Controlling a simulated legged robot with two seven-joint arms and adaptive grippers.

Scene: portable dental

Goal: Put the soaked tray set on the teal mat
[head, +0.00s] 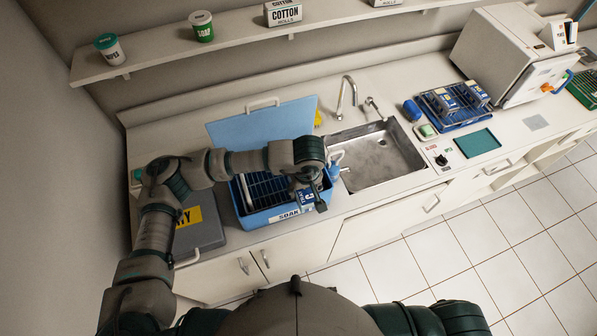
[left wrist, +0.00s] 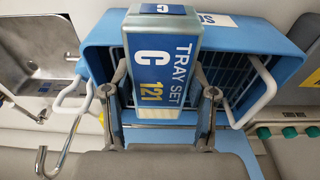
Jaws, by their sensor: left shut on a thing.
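My left gripper (head: 308,192) is shut on a blue-labelled tray set (head: 307,200), marked "TRAY SET C 121". In the left wrist view the tray set (left wrist: 160,72) sits between both fingers of the gripper (left wrist: 162,98). It is over the right part of the blue soak bin (head: 258,221); its exact height above the bin is unclear. The bin's lid (head: 262,121) stands open, and a wire basket (head: 262,190) shows inside. The teal mat (head: 477,143) lies bare on the counter right of the sink. My right gripper is outside the views.
The steel sink (head: 375,158) and its tap (head: 347,95) lie between bin and mat. A blue rack (head: 452,112) with tray sets stands behind the mat, near a white sterilizer (head: 512,58). A green block (head: 427,131) is left of the mat. A grey box (head: 200,238) is left.

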